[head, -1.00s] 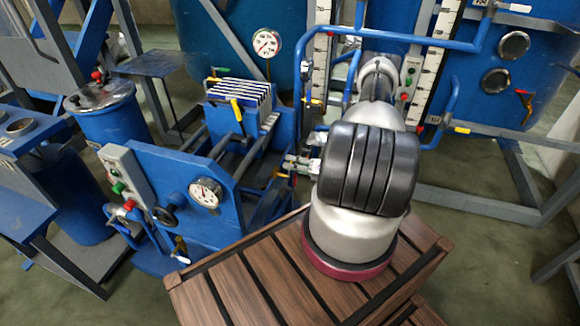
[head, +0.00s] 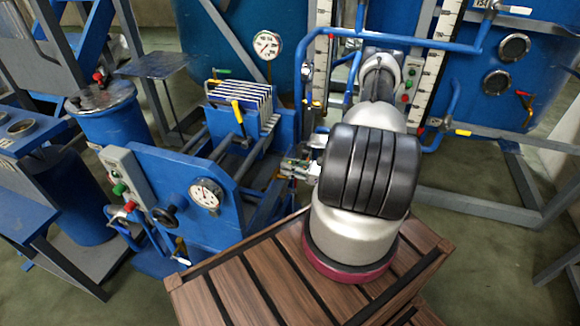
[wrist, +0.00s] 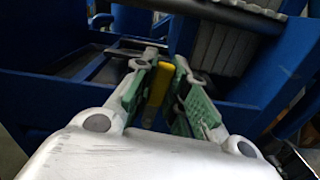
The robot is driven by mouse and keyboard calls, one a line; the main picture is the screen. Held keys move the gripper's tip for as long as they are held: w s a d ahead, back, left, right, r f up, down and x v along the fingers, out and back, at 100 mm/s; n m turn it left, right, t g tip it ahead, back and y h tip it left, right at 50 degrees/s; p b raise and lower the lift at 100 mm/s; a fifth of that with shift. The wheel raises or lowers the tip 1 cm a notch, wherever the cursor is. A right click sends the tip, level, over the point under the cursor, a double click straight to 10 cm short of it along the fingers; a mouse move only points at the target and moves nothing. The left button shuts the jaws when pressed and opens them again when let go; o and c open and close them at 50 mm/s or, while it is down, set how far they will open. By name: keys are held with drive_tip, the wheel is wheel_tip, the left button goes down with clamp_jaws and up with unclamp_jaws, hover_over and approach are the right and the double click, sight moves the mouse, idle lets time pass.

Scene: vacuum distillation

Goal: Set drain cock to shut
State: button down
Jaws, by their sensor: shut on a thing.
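My gripper (head: 290,169) is beside the blue plate-filter frame in the head view, small and partly hidden by my arm. In the wrist view, my gripper (wrist: 165,62) has its green-padded fingers on either side of a yellow handle (wrist: 158,84) and is shut on it. The handle points towards my palm, in front of a blue frame wall. Its pivot and the cock's body are hidden, and I cannot tell from its angle whether the cock is open or shut. No label shows that it is the drain cock.
The blue frame carries a stack of white plates (head: 240,98), a yellow lever (head: 237,111) and a pressure gauge (head: 206,195). A wooden slatted platform (head: 235,285) lies below my arm. Blue pipework (head: 410,40) and level scales stand behind my arm.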

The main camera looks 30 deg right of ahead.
drive_tip(key=shift+s+a+n, duration=0.25)
drive_tip(key=shift+n, duration=0.45)
drive_tip(key=shift+f, duration=0.1)
drive_tip(key=c, duration=1.4)
unclamp_jaws()
drive_tip(key=shift+v, duration=6)
